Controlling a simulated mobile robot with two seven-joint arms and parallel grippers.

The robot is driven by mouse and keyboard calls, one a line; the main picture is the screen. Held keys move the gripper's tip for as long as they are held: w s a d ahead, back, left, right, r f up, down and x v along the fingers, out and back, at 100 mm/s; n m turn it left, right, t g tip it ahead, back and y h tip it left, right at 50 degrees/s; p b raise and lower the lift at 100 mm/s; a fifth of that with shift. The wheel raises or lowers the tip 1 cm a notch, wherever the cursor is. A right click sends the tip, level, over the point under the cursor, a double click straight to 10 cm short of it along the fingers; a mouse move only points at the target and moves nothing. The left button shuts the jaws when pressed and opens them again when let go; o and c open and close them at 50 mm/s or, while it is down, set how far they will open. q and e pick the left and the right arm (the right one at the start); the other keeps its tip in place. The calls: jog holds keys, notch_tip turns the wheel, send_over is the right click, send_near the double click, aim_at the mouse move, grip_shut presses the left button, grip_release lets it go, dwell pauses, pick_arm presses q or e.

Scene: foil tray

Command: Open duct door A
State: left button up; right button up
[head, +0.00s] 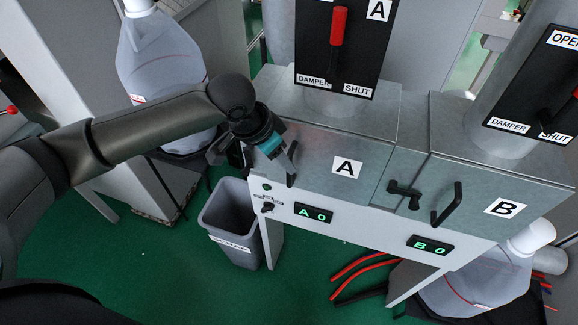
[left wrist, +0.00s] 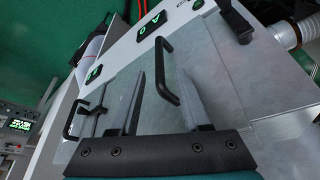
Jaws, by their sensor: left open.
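Duct door A (head: 325,158) is a grey metal panel with a white A label, and it looks shut. Its black bar handle (head: 292,170) stands at its left side. My left gripper (head: 281,157) is open at this handle. In the left wrist view the handle (left wrist: 166,75) shows between the two spread fingers (left wrist: 163,95), nearer the right finger. I cannot tell whether a finger touches it. A black latch (head: 404,194) sits between doors A and B, and another black fitting (left wrist: 237,20) shows beyond the handle. My right gripper is not in view.
Door B (head: 500,180) with its own handle (head: 447,205) is to the right. Damper panel A (head: 365,50) with a red lever (head: 338,27) rises behind door A. A grey bin (head: 228,215) stands below my left gripper. Red hoses (head: 355,270) lie on the green floor.

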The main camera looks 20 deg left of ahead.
pick_arm(q)
send_over(289, 184)
jog(key=shift+w+a+f, duration=0.1)
jog(key=shift+w+f, duration=0.1)
jog(key=shift+f, duration=1.05)
jog(key=shift+w+f, duration=0.15)
jog(key=shift+f, duration=1.05)
jog(key=shift+c, duration=0.3)
grip_shut()
